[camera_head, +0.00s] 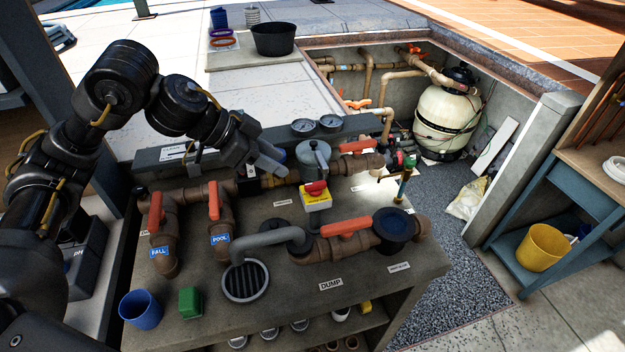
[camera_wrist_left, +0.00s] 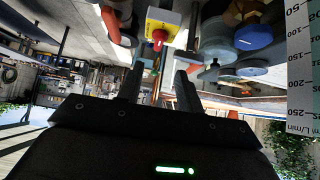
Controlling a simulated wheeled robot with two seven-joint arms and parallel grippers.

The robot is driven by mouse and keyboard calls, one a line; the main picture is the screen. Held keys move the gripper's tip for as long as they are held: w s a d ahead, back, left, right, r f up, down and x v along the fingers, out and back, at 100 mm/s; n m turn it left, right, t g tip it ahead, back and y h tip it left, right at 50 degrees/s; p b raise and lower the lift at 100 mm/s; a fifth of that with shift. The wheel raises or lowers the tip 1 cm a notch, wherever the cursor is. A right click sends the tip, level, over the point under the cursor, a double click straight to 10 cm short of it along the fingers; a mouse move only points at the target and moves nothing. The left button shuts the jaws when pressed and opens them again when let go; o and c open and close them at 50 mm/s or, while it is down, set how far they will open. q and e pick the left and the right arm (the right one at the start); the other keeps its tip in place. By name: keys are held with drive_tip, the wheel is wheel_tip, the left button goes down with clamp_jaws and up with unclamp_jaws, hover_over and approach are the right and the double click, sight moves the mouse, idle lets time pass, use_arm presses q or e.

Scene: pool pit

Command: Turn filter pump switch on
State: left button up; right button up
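The filter pump switch (camera_head: 316,194) is a yellow box with a red rotary knob on the worktop, in front of a grey valve housing (camera_head: 313,158). In the left wrist view the yellow switch (camera_wrist_left: 163,17) with its red knob shows at the top, beyond the fingertips. My left gripper (camera_head: 268,162) is up and left of the switch in the head view, apart from it. In the left wrist view its two fingers (camera_wrist_left: 159,80) stand apart with nothing between them. The knob's exact setting cannot be told. My right gripper is not in view.
Brown pipes with red-orange handles (camera_head: 155,212) surround the switch on the grey worktop (camera_head: 285,311). A grey hooked pipe (camera_head: 268,239) lies in front of it. Two gauges (camera_head: 304,127) stand behind. A blue cup (camera_head: 141,309) and green block (camera_head: 190,302) are at front left.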

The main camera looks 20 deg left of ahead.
sight(315, 183)
use_arm(q)
drive_tip(key=p+x, duration=0.1)
drive_tip(key=x, duration=0.9)
drive_tip(key=shift+d+f, duration=0.15)
drive_tip(key=shift+d, duration=0.1)
drive_tip(key=shift+s, duration=0.1)
clamp_jaws()
